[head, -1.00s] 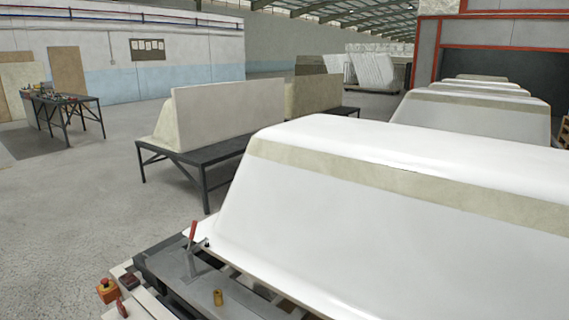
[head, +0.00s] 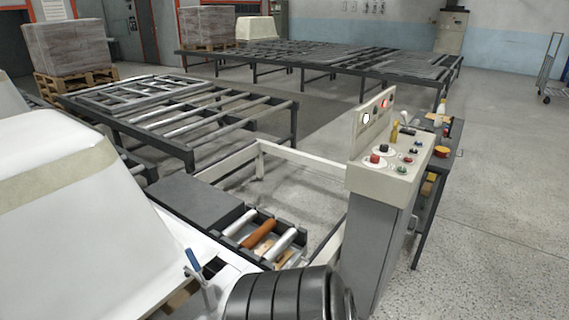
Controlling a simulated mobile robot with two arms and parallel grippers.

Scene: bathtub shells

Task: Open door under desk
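A pale control desk (head: 400,168) with a sloped top of coloured buttons and an upright back panel stands at the right of centre in the head view. Under it is a grey cabinet body (head: 372,232). A tall narrow grey face shows on its right side, but I cannot tell whether this is the door, and no open door shows. Neither of my grippers is in view.
A small dark table (head: 433,190) with bottles and tools stands right behind the desk. A white tub shell (head: 65,225) fills the left. A roller unit (head: 265,238) and low white frame lie left of the desk. The floor (head: 500,220) at right is clear.

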